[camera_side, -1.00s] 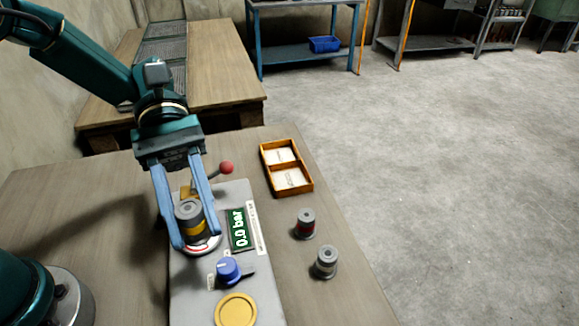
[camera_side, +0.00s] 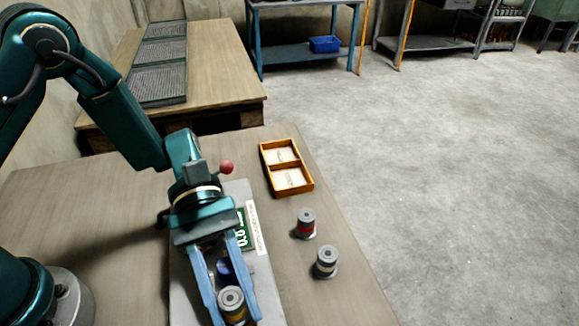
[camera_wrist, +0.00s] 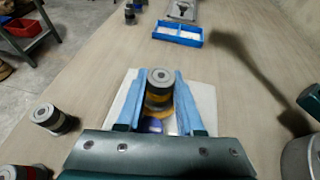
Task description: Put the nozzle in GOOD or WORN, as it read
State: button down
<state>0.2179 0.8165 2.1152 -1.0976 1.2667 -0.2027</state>
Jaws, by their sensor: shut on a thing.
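My gripper (camera_side: 234,316) is shut on a grey nozzle with a yellow band (camera_side: 231,301), upright between its blue fingers near the front of the grey panel (camera_side: 265,285). An orange two-compartment tray (camera_side: 271,168) holds a pale labelled card in each compartment; the labels are too small to read.
A red-banded nozzle (camera_side: 306,224) and a grey one (camera_side: 326,262) stand right of the panel. A red-knobbed lever (camera_side: 227,167) rises at the panel's back. The wrist view shows a blue tray (camera_wrist: 178,40) beyond the panel. Table between nozzles and orange tray is clear.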

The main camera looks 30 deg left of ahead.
jog(key=shift+f, duration=0.1)
jog(key=shift+f, duration=0.1)
jog(key=c, duration=0.5)
grip_release()
jog(key=shift+c, duration=0.2)
